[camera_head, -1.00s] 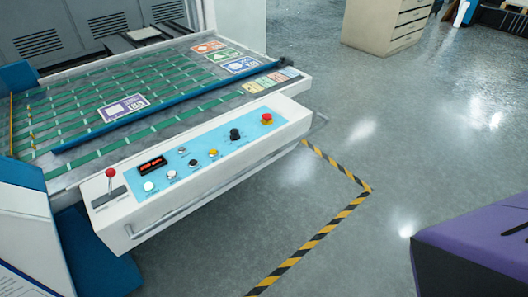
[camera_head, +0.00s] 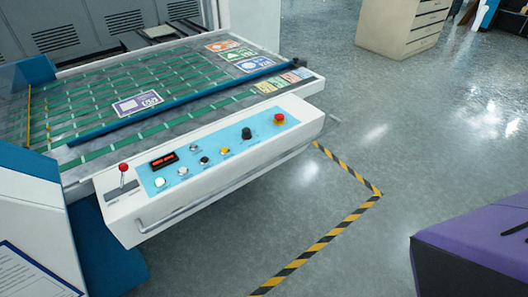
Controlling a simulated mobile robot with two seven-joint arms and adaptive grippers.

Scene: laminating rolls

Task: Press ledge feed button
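The machine's control ledge (camera_head: 133,227) is a white box with a light blue panel (camera_head: 214,163) on top, in the middle left of the head view. The panel carries several small round buttons: a white one (camera_head: 160,182), another pale one (camera_head: 182,171), a dark one (camera_head: 204,160), a yellow one (camera_head: 225,151) and a small one at the back (camera_head: 195,147). A black knob (camera_head: 246,133) and a red button (camera_head: 279,118) are at its right end. I cannot read which is the feed button. Neither gripper is in view.
A red-knobbed lever (camera_head: 123,168) stands at the ledge's left end. A metal rail (camera_head: 215,188) runs along its front. Behind is the green-belted feed table (camera_head: 95,92). A purple-topped block (camera_head: 480,240) is at lower right. Open floor with striped tape (camera_head: 325,238) lies between.

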